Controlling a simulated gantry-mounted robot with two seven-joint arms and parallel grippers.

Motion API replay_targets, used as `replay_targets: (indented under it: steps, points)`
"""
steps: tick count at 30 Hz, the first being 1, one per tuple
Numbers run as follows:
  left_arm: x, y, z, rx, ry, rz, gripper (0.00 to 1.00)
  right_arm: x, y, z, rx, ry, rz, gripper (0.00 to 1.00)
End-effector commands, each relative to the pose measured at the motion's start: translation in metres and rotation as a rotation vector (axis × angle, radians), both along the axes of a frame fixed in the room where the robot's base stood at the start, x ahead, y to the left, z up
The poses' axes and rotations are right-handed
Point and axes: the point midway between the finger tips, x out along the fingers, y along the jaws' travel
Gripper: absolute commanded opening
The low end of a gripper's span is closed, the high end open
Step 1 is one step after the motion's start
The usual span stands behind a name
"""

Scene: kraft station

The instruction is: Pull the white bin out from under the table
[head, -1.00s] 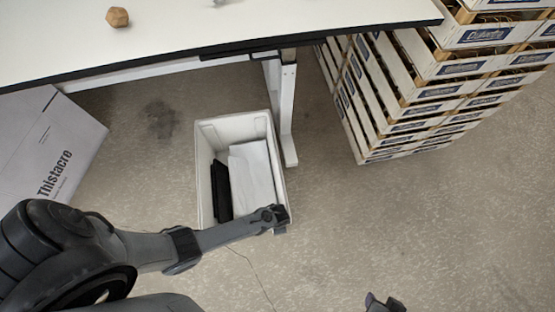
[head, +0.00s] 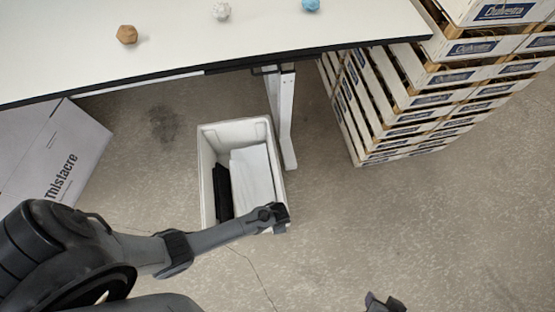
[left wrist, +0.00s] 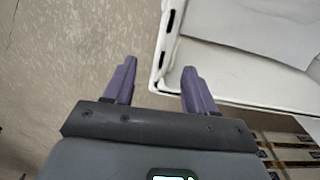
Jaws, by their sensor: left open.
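The white bin (head: 207,135) stands on the floor by the table leg, its back end near the table's front edge. It holds white sheets (head: 252,176) and a black flat item (head: 222,190). My left gripper (head: 279,217) is at the bin's near right corner. In the left wrist view my left gripper (left wrist: 160,88) is open, with one finger outside the bin and the other over its rim (left wrist: 157,78). I cannot tell whether the fingers touch it. Only the tip of my right gripper (head: 385,303) shows at the bottom edge.
The white table (head: 170,65) has a brown polyhedron (head: 127,35), a white one (head: 221,11) and a blue one (head: 311,5) on it. A table leg (head: 286,115) stands right of the bin. Stacked crates (head: 430,95) are at right, a box (head: 45,155) at left. Floor at lower right is clear.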

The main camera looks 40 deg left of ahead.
Motion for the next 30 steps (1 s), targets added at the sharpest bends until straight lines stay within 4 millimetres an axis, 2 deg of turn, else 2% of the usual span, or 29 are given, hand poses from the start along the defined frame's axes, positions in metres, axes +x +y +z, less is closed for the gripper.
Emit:
replay_targets:
  steps: [1,3,9,25,30]
  points:
    - [0.000,0.000,0.012,0.000,-0.001,0.000,0.56,0.000,0.000,0.009,0.000,0.000,0.000,0.43]
    - [0.000,0.000,0.020,0.001,-0.001,0.000,0.56,0.000,0.000,0.014,0.000,0.000,0.000,0.43]
    - [0.000,0.000,0.032,0.001,0.001,0.000,0.56,0.000,0.000,0.020,0.000,0.000,0.000,0.43]
    - [-0.001,0.000,0.033,0.001,0.002,0.000,0.56,0.000,0.000,0.020,0.000,0.000,0.000,0.43]
    - [-0.023,0.001,0.030,0.001,0.032,0.000,0.56,0.000,0.000,0.026,0.000,0.000,0.000,0.43]
